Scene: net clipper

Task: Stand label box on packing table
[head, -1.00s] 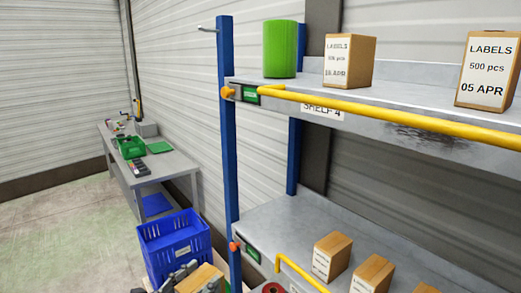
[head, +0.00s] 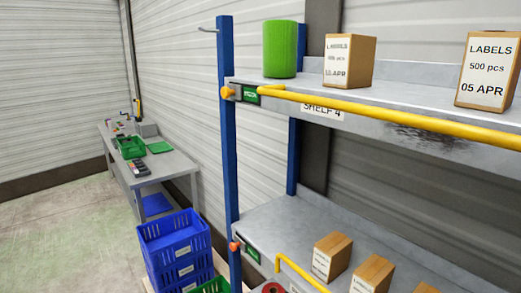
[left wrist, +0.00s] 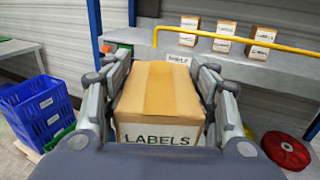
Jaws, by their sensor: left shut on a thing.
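My left gripper (left wrist: 162,72) is shut on a label box (left wrist: 160,100), one finger against each side, in the left wrist view. The box is tan cardboard with "LABELS" on a white panel facing the camera. The packing table (head: 178,166), grey, stands at the back left of the head view. It carries a green tray, a flat green item and small items, with some clear top near its front edge. Neither gripper shows in the head view now.
Blue crates (head: 172,243) are stacked between the rack and the table. The rack's blue post (head: 228,150) and yellow rail (head: 400,118) stand at right. More boxes (head: 350,60) sit on its shelves, with a green cylinder (head: 280,50). A red reel (left wrist: 287,150) lies at lower right.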

